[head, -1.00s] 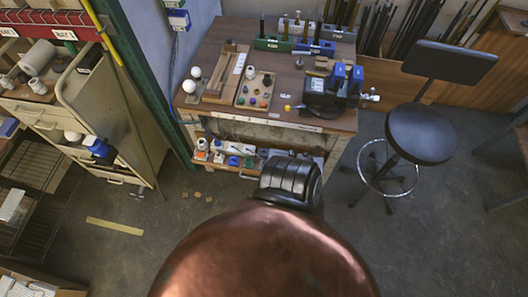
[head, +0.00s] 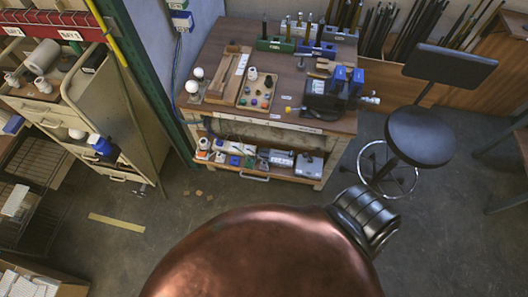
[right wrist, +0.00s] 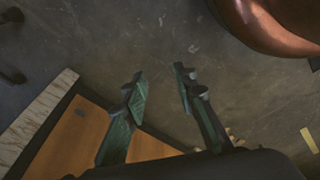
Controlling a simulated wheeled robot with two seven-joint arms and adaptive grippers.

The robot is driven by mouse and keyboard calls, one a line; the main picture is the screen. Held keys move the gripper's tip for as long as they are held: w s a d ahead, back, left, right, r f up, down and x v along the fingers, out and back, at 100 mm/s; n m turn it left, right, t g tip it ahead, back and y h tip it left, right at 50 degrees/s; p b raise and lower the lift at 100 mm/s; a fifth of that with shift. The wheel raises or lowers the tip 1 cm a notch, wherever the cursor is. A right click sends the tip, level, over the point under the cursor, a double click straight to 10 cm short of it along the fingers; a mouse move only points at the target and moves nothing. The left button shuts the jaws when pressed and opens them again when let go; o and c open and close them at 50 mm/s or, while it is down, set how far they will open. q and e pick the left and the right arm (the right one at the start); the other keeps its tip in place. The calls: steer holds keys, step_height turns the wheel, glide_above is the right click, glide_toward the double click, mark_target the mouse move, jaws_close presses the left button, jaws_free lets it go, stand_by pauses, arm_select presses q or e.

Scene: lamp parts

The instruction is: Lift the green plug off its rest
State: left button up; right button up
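Several small coloured pieces (head: 257,101) sit on a light tray (head: 242,97) on the workbench in the head view. They are too small to say surely which is the green plug or how it rests. My right gripper (right wrist: 160,82) shows in the right wrist view. Its two dark green fingers are apart with nothing between them, above the bare floor and away from the tray. My left gripper is not in view.
The workbench (head: 225,117) holds a wooden board (head: 229,66), a dark machine with blue parts (head: 325,98) and tool racks (head: 274,45). A black stool (head: 421,135) stands at its right. A shelf cart (head: 120,110) stands at left. Open floor (head: 175,215) lies in front.

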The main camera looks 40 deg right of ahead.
steer(key=w+r+t+p, duration=0.1)
steer(key=w+r+p, duration=0.1)
steer(key=w+r, duration=0.85)
step_height(320, 180, up, 26)
steer(key=n+y+p, duration=0.3)
steer(key=n+p, duration=0.2)
steer(key=n, duration=0.1)
glide_above(250, 160)
steer(key=s+d, duration=0.2)
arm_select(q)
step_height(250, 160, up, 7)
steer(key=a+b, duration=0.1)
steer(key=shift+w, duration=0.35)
arm_select(e)
steer(key=shift+t, duration=0.4)
steer(key=x, duration=0.7)
steer(key=shift+w+f, duration=0.1)
steer(key=shift+c, duration=0.2)
jaws_close()
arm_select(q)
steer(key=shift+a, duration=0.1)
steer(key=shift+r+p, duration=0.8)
arm_select(e)
steer(key=shift+r, duration=0.8)
